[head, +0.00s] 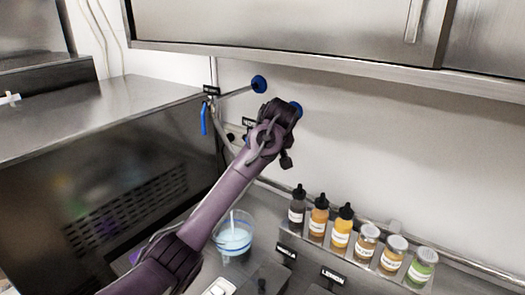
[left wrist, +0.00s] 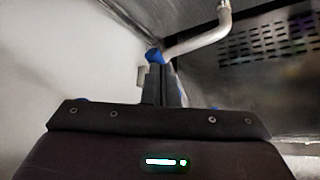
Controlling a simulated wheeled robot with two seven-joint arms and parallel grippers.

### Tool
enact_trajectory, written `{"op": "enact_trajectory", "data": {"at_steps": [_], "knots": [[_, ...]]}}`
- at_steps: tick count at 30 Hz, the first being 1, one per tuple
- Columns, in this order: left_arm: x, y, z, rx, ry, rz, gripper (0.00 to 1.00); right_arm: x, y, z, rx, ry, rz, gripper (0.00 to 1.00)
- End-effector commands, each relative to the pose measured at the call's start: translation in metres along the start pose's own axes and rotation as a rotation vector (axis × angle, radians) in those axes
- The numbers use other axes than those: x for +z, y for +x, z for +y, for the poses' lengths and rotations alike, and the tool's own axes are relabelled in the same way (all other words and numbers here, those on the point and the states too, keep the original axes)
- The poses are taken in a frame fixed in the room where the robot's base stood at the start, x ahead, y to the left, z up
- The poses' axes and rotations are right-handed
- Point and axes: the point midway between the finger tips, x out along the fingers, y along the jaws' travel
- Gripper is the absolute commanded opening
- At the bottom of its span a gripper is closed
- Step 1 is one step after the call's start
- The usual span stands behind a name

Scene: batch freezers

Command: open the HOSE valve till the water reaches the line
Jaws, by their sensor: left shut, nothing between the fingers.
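My left arm reaches up to the back wall, and its gripper (head: 280,112) is beside a round blue knob (head: 296,108), partly hidden behind it. In the left wrist view, the fingers (left wrist: 161,82) are shut and empty, with a blue part (left wrist: 155,56) just past their tips; I cannot tell whether they touch. A second blue knob (head: 259,84) sits on a rod up and left. A blue lever (head: 203,118) hangs below a small black label (head: 211,90). Another label (head: 249,122) is partly covered by my gripper. A clear container (head: 235,240) holds pale bluish liquid. My right gripper is not in view.
A shelf (head: 350,243) of bottles and jars runs along the wall at right. A steel cabinet (head: 300,40) overhangs the wall. A steel machine (head: 110,120) stands at left. A bent pipe (left wrist: 200,42) is close to the fingers.

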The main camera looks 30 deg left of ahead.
Motion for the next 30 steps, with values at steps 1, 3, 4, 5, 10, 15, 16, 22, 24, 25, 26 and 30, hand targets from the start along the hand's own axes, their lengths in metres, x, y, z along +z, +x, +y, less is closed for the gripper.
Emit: {"op": "enact_trajectory", "data": {"at_steps": [1, 3, 4, 5, 10, 15, 16, 22, 24, 25, 26, 30], "knots": [[0.005, 0.006, 0.000, -0.001, 0.001, -0.001, 0.00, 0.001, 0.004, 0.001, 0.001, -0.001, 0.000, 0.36], [0.007, 0.009, 0.000, -0.001, 0.000, -0.001, 0.00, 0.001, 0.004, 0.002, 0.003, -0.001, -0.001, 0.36], [0.007, 0.009, 0.000, 0.000, 0.000, 0.000, 0.00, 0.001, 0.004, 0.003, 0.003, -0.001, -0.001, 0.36], [0.007, 0.009, 0.000, 0.000, 0.000, 0.000, 0.00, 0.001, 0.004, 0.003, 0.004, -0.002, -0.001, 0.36], [0.007, 0.009, 0.000, 0.000, 0.000, 0.000, 0.00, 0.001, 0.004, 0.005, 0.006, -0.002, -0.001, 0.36], [0.007, 0.008, 0.000, 0.000, 0.000, 0.000, 0.00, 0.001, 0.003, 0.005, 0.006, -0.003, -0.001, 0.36], [0.007, 0.006, 0.000, 0.001, 0.000, 0.001, 0.00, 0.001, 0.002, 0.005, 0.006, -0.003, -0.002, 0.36], [0.019, -0.016, 0.000, 0.001, 0.002, 0.002, 0.00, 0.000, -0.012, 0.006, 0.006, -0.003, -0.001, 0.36], [0.023, -0.019, 0.000, 0.001, 0.001, 0.000, 0.00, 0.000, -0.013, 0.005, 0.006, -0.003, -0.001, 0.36], [0.024, -0.019, 0.000, 0.001, 0.001, 0.000, 0.00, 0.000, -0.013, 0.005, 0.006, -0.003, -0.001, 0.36], [0.025, -0.019, 0.000, 0.000, 0.001, 0.000, 0.00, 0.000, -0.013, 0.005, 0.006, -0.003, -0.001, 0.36], [0.025, -0.018, 0.000, 0.000, 0.000, 0.000, 0.00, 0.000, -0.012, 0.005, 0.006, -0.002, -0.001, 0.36]]}}
